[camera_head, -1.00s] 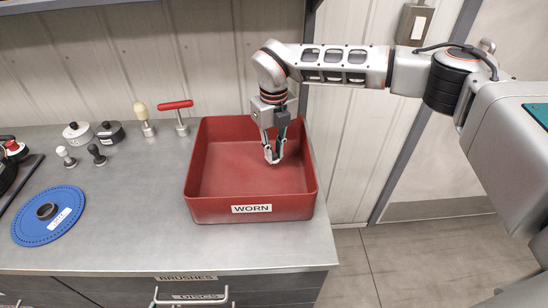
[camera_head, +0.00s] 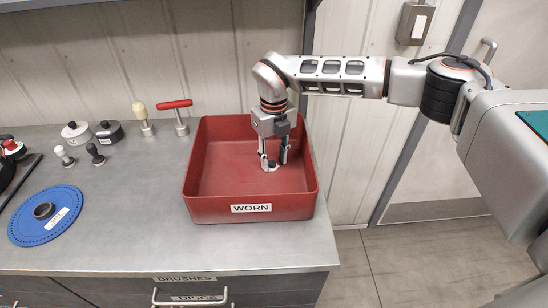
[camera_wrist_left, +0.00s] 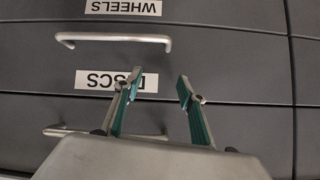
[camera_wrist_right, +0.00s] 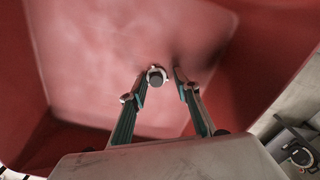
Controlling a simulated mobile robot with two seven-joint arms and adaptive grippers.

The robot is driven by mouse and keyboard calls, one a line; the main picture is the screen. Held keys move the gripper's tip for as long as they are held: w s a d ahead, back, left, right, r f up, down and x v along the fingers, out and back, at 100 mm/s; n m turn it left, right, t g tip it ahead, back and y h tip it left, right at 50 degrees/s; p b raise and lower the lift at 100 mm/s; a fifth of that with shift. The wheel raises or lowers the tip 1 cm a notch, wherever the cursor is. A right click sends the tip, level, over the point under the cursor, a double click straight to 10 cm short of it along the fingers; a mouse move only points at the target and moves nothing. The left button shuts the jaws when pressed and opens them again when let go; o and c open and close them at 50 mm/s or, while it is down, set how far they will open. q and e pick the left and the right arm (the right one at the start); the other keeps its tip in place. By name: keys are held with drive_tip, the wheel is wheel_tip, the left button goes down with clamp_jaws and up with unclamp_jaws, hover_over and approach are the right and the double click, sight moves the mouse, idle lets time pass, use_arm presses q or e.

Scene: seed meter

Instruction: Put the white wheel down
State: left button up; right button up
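The white wheel (camera_wrist_right: 156,76) is a small piece with a pale rim and a dark round end, seen inside the red WORN bin (camera_wrist_right: 105,60). In the head view the wheel (camera_head: 270,166) shows low in the bin (camera_head: 225,207), appearing to stand on its floor. My right gripper (camera_head: 275,158) reaches down into the bin. In its wrist view the right gripper (camera_wrist_right: 157,86) has its fingers apart, with the wheel just beyond and between the tips. My left gripper (camera_wrist_left: 153,86) is open and empty in front of the drawers; it is outside the head view.
A blue disc (camera_head: 30,230) with a dark ring lies on the counter (camera_head: 120,225) at left. A white pot (camera_head: 75,134), a dark pot (camera_head: 110,133), small stamp-like pieces and a red-handled tool (camera_head: 178,115) stand behind. Drawers (camera_wrist_left: 220,60) are below. The counter between disc and bin is clear.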

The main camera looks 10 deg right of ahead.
sight(274, 162)
wheel_tip(274, 162, up, 12)
drive_tip(key=p, duration=0.1)
drive_tip(key=shift+r, duration=0.15)
idle(0.4)
drive_tip(key=shift+s, duration=0.1)
